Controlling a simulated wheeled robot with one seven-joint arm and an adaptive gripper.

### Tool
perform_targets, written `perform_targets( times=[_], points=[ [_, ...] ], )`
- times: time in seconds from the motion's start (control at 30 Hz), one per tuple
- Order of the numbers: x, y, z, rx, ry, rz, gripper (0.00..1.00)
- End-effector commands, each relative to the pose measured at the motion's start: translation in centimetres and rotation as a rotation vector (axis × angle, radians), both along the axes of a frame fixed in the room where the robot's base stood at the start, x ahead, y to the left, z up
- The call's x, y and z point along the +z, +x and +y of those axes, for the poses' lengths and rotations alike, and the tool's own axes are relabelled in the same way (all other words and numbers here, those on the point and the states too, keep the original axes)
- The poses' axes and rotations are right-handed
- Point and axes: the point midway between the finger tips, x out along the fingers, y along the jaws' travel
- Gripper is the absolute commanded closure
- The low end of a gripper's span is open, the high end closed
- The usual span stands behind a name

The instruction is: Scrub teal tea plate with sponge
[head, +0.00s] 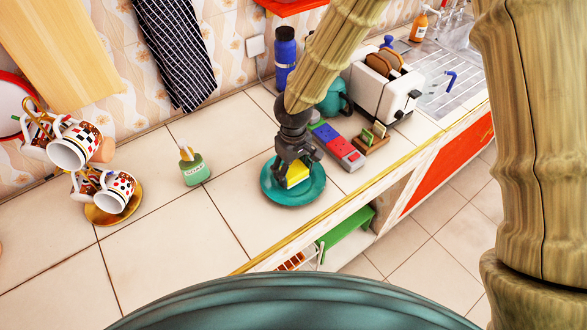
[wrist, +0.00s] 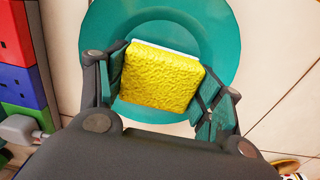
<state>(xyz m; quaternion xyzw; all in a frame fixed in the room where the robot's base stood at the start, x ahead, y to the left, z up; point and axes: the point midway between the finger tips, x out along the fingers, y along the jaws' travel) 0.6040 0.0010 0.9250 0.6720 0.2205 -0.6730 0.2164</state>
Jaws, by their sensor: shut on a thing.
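The teal tea plate (head: 312,190) lies flat on the tiled counter near its front edge. In the wrist view the plate (wrist: 225,35) fills the upper middle behind the sponge. The yellow sponge (head: 297,174) is between the fingers of my gripper (head: 292,168), over the plate's centre. In the wrist view the sponge (wrist: 160,78) shows its rough yellow face and a white edge, with the fingers closed on both sides. I cannot tell whether the sponge touches the plate. The gripper and sponge hide part of the plate.
A red and blue block row (head: 338,147) lies right of the plate, near a toaster (head: 384,85) and a teal teapot (head: 333,98). A blue bottle (head: 285,55) stands behind. A green dispenser (head: 195,170) and a mug rack (head: 110,208) stand left. The counter between is clear.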

Motion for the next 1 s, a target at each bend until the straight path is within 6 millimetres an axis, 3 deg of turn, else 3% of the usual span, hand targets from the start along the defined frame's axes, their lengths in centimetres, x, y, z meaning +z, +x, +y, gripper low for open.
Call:
perform_targets(
  times=[1.0],
  points=[
    [-1.6,0.0,0.0,0.000,-0.001,0.000,0.53]
  ],
)
